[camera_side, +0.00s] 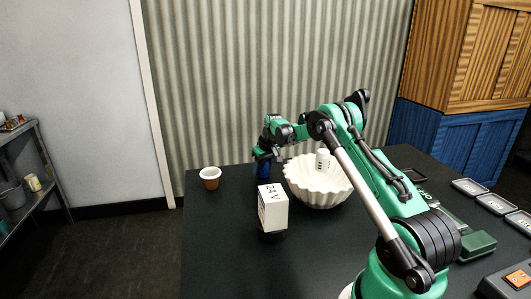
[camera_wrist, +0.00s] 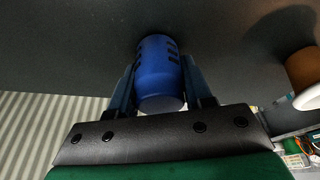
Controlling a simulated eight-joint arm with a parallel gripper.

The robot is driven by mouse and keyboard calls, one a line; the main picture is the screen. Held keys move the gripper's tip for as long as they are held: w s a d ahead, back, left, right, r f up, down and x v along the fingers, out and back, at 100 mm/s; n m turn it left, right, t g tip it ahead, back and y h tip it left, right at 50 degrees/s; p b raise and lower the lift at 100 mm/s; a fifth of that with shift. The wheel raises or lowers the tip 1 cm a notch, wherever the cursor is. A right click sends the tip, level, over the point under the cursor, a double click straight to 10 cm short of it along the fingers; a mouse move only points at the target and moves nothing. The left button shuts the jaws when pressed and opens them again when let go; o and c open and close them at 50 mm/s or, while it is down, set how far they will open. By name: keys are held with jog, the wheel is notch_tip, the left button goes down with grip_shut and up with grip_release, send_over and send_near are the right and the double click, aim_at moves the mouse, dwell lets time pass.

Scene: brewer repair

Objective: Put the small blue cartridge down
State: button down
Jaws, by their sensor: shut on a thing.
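The small blue cartridge (camera_wrist: 158,72) is between the two fingers of my gripper (camera_wrist: 158,85), which is shut on it in the wrist view. In the side view the cartridge (camera_side: 262,168) shows as a dark blue shape under my gripper (camera_side: 263,157), near the back edge of the black table (camera_side: 225,240). It looks upright and at or very close to the table top. I cannot tell whether its base touches the table.
A white fluted bowl (camera_side: 318,190) with a small white cartridge (camera_side: 322,160) in it stands just right of my gripper. A brown-and-white cup (camera_side: 210,178) stands to the left. A white box marked 24 V (camera_side: 273,212) is in front. The table's front left is clear.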

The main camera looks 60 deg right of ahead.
jog(key=shift+f, duration=0.15)
jog(key=shift+c, duration=1.8)
grip_release()
jog(key=v, duration=1.2)
jog(key=s+a+r+n+t, duration=0.1)
jog(key=a+r, duration=0.2)
jog(key=a, duration=0.4)
jog(key=a+r+n, duration=0.1)
jog(key=a+r, duration=0.1)
jog(key=a, duration=0.6)
jog(key=s+a+f+n+t, duration=0.1)
jog(key=s+a, duration=0.4)
jog(key=a, duration=0.2)
jog(key=s+a+f+n+t+y, duration=0.1)
jog(key=s+a+f+t, duration=0.1)
jog(key=s+a, duration=0.3)
jog(key=a, duration=0.3)
jog(key=shift+n, duration=0.3)
